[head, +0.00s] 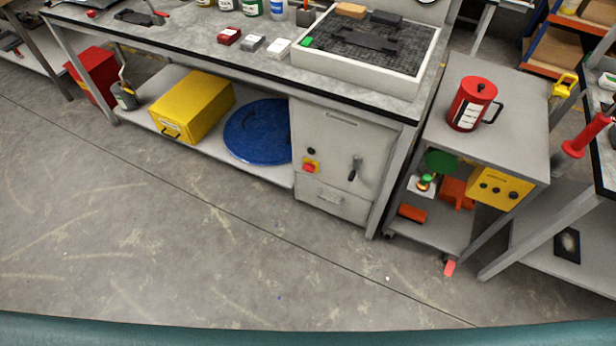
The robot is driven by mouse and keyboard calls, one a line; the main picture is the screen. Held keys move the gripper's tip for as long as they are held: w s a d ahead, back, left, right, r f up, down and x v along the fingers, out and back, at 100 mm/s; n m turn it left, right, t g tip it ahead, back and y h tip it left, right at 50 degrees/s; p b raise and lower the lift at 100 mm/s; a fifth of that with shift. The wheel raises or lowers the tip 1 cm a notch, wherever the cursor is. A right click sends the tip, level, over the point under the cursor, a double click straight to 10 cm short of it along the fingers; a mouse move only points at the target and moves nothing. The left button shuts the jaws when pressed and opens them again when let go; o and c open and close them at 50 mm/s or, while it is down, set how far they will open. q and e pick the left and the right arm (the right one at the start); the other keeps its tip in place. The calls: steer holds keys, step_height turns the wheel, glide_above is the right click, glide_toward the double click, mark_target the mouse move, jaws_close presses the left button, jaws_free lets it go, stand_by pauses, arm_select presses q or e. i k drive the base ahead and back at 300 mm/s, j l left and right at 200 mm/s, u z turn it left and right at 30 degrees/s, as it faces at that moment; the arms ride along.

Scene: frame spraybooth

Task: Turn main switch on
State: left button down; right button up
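A red switch knob on a yellow plate (310,167) sits on the front of a grey cabinet (341,130) under the workbench. A small dark round button or lamp (310,151) is just above it. A dark lever handle (355,168) is to its right on the cabinet door. The switch is too small to tell its position. On the cart at right, a yellow control box (501,187) has several dark knobs. Neither of my grippers is in view.
The concrete floor (190,240) before the bench is clear. The lower shelf holds a yellow box (193,105) and a blue round lid (258,131). A grey cart (510,110) with a red can (471,104) stands right of the bench, beside another table (560,215).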

mark_target(309, 167)
steer(key=i+j, duration=0.15)
steer(key=j, duration=0.2)
steer(key=i+j+z, duration=0.1)
steer(key=i+j, duration=0.25)
steer(key=j, duration=0.3)
steer(key=i+j+z, duration=0.1)
steer(key=j, duration=0.25)
steer(key=i+j, duration=0.2)
steer(key=j, duration=0.15)
steer(key=z, duration=0.05)
